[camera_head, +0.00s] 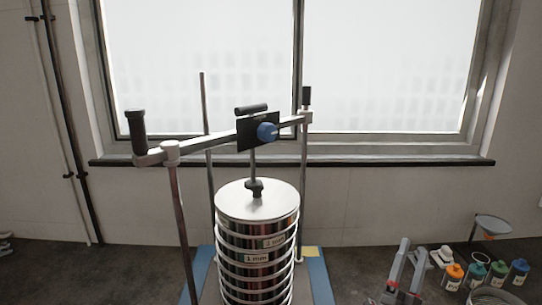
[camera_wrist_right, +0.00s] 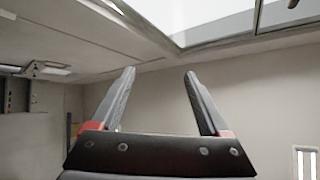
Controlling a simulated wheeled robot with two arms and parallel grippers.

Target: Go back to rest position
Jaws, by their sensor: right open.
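My right gripper (camera_head: 408,268) shows at the lower right of the head view, apart from the sieve shaker. In the right wrist view its two fingers (camera_wrist_right: 160,90) stand wide apart with nothing between them, against a bare wall. The sieve stack (camera_head: 257,262) stands upright in the middle of the head view, with a metal lid (camera_head: 257,199) on top. My left gripper is not in view.
Several bottles with coloured caps (camera_head: 454,272) stand on the dark surface at the right. A funnel (camera_head: 492,225) is behind them. A window (camera_head: 390,65) with a dark sill (camera_head: 390,161) is at the back.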

